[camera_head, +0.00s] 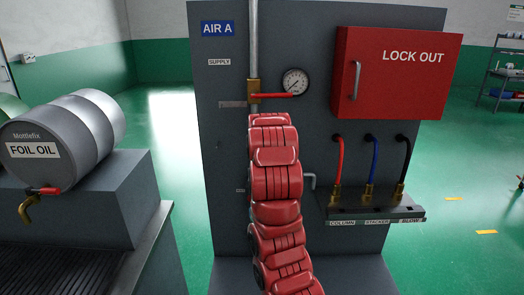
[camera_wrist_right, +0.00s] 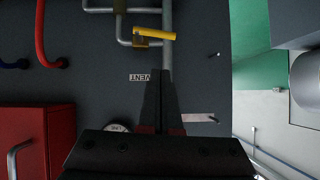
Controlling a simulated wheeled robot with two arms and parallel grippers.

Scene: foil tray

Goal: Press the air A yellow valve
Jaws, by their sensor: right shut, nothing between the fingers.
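The yellow valve lever (camera_wrist_right: 155,36) shows in the right wrist view, on grey pipework near the top of the picture, with a small brass body at its left end. In the head view it is hidden behind my red right arm. My right gripper (camera_wrist_right: 160,72) is shut and empty in front of the grey panel. Its fingertips point toward the lever and appear apart from it; the distance in depth is unclear. A "VENT" label, upside down in this view, lies just left of the fingertips. My left gripper is not in view.
A red LOCK OUT box (camera_head: 400,75), a pressure gauge (camera_head: 295,81) and a red supply valve handle (camera_head: 278,96) are on the panel. Red, blue and black hoses rise from a shelf (camera_head: 372,211).

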